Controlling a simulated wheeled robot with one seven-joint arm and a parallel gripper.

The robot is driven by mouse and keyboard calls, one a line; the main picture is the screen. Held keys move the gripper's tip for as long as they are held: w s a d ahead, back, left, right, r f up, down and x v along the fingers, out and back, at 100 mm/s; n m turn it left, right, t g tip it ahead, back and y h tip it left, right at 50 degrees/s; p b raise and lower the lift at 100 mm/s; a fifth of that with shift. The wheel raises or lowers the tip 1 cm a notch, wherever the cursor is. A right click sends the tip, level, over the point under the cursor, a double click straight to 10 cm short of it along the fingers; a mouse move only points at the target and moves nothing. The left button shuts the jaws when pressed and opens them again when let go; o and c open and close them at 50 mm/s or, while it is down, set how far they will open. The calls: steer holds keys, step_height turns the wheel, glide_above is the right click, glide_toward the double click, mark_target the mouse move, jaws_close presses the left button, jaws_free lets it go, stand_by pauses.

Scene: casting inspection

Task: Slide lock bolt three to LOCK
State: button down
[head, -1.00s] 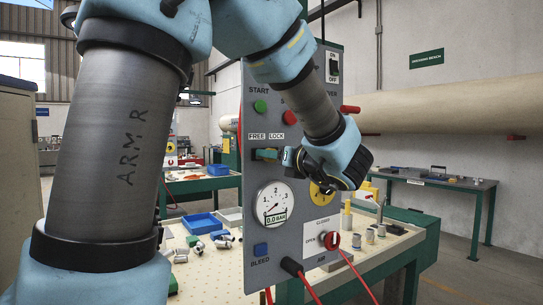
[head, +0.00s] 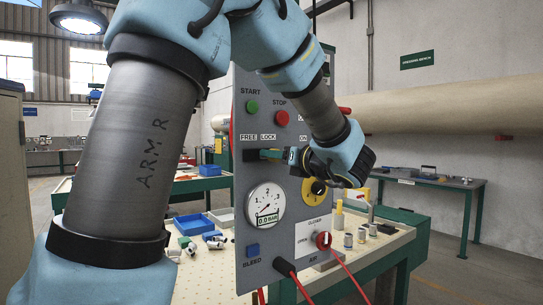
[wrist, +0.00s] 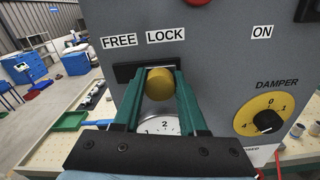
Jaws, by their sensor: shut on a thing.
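The lock bolt's round brass knob (wrist: 160,80) sticks out of a dark horizontal slot (wrist: 126,73) under the FREE and LOCK labels in the wrist view. The knob is toward the right end of the slot, below the LOCK label (wrist: 165,35). The slot's left part, under FREE (wrist: 119,41), is bare. My gripper (wrist: 163,88) is shut on the knob, a green finger on each side. In the head view my gripper (head: 268,154) reaches the slot on the grey panel (head: 243,190) from the right; the knob is hidden there.
A pressure gauge (head: 266,207) reading 0.0 bar sits below the slot. A yellow damper dial (wrist: 270,108) is at the lower right. START (head: 252,107) and STOP (head: 282,118) buttons are above. Red hoses hang below the panel.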

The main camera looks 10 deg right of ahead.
steer(key=shift+d+r, duration=0.1)
steer(key=shift+r, duration=0.05)
steer(key=shift+c, duration=2.2)
jaws_free()
steer(key=shift+w, duration=0.15)
steer(key=b+v, duration=0.3)
steer(key=v, duration=0.8)
steer(key=shift+b, duration=0.4)
steer(key=shift+f, duration=0.2)
